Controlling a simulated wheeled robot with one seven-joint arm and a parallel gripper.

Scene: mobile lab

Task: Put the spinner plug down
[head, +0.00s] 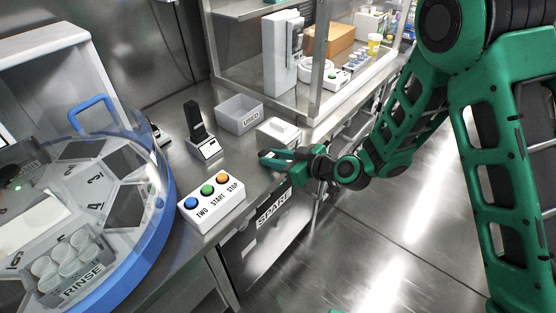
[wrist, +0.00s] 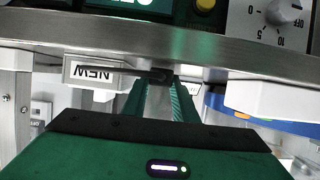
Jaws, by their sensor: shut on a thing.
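My gripper (head: 268,158) reaches over the bench's front edge from the right in the head view, low, near the white box. In the wrist view the fingers (wrist: 157,98) point away from the camera and are shut on a small dark piece, the spinner plug (wrist: 155,76), at their tips. A dark strip runs left from it. The plug is mostly hidden by the fingers, and I cannot tell whether it touches the bench.
A white button box (head: 211,204) stands to the left, with a black device (head: 200,135) behind it. A grey USED bin (head: 240,114) and a white box (head: 279,131) are behind my gripper. A round blue-rimmed machine (head: 150,235) fills the left.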

